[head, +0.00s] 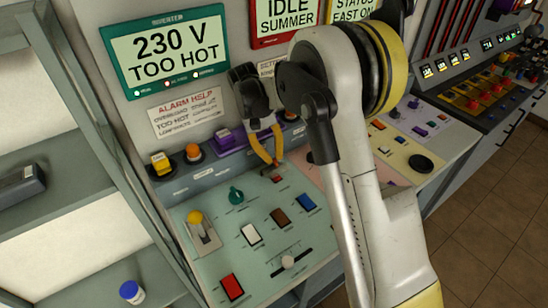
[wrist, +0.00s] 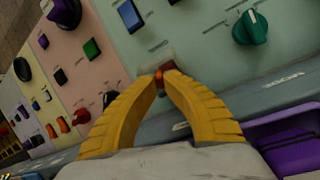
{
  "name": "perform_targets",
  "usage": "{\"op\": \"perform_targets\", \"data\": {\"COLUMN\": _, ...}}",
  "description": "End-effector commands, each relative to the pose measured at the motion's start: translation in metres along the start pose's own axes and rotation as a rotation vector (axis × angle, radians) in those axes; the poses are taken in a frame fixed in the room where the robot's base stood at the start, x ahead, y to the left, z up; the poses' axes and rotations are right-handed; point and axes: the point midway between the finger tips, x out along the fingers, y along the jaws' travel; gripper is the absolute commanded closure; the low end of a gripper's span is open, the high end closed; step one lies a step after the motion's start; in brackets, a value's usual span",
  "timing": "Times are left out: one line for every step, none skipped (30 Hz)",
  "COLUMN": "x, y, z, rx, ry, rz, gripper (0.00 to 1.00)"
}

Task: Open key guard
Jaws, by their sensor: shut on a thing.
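My gripper (head: 275,164) reaches down to the back edge of the pale green panel (head: 262,264). In the wrist view its two yellow fingers (wrist: 163,76) come together at the tips. They are shut on a small part at the key guard, with a red-orange bit showing between the tips. The key guard (wrist: 152,58) looks like a small pale, see-through cover just beyond the tips. The fingers hide much of it, and I cannot tell how far it is tilted. In the head view a small red part (head: 278,179) shows just below the fingertips.
The panel carries a green knob (head: 236,195), a yellow-topped lever (head: 195,217), a slider (head: 288,262) and several coloured rocker switches. A purple housing (head: 228,142) and yellow and orange buttons stand along the ledge behind. Shelves (head: 62,213) stand at the left.

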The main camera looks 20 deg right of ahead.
Motion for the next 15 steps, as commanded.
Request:
{"op": "perform_targets", "data": {"x": 0.0015, "y": -0.0004, "z": -0.0018, "rx": 0.0, "ry": 0.004, "rz": -0.001, "gripper": 1.0}}
{"op": "perform_targets", "data": {"x": 0.0015, "y": -0.0004, "z": -0.0018, "rx": 0.0, "ry": 0.004, "rz": -0.001, "gripper": 1.0}}
{"op": "perform_targets", "data": {"x": 0.0015, "y": -0.0004, "z": -0.0018, "rx": 0.0, "ry": 0.004, "rz": -0.001, "gripper": 1.0}}
{"op": "perform_targets", "data": {"x": 0.0016, "y": -0.0004, "z": -0.0018, "rx": 0.0, "ry": 0.004, "rz": -0.001, "gripper": 1.0}}
{"op": "perform_targets", "data": {"x": 0.0016, "y": -0.0005, "z": -0.0018, "rx": 0.0, "ry": 0.004, "rz": -0.001, "gripper": 1.0}}
{"op": "perform_targets", "data": {"x": 0.0016, "y": -0.0005, "z": -0.0018, "rx": 0.0, "ry": 0.004, "rz": -0.001, "gripper": 1.0}}
{"op": "perform_targets", "data": {"x": 0.0016, "y": -0.0005, "z": -0.0018, "rx": 0.0, "ry": 0.004, "rz": -0.001, "gripper": 1.0}}
{"op": "perform_targets", "data": {"x": 0.0017, "y": -0.0005, "z": -0.0019, "rx": 0.0, "ry": 0.004, "rz": -0.001, "gripper": 1.0}}
{"op": "perform_targets", "data": {"x": 0.0017, "y": -0.0005, "z": -0.0019, "rx": 0.0, "ry": 0.004, "rz": -0.001, "gripper": 0.88}}
{"op": "perform_targets", "data": {"x": 0.0017, "y": -0.0005, "z": -0.0019, "rx": 0.0, "ry": 0.005, "rz": -0.001, "gripper": 0.78}}
{"op": "perform_targets", "data": {"x": 0.0016, "y": -0.0005, "z": -0.0018, "rx": 0.0, "ry": 0.004, "rz": -0.001, "gripper": 0.69}}
{"op": "perform_targets", "data": {"x": 0.0015, "y": -0.0005, "z": -0.0017, "rx": 0.0, "ry": 0.004, "rz": -0.001, "gripper": 0.58}}
{"op": "perform_targets", "data": {"x": 0.0014, "y": -0.0004, "z": -0.0015, "rx": 0.0, "ry": 0.004, "rz": -0.001, "gripper": 0.58}}
{"op": "perform_targets", "data": {"x": 0.0013, "y": -0.0004, "z": -0.0014, "rx": 0.0, "ry": 0.003, "rz": -0.001, "gripper": 0.58}}
{"op": "perform_targets", "data": {"x": 0.0012, "y": -0.0004, "z": -0.0012, "rx": 0.0, "ry": 0.003, "rz": -0.001, "gripper": 0.58}}
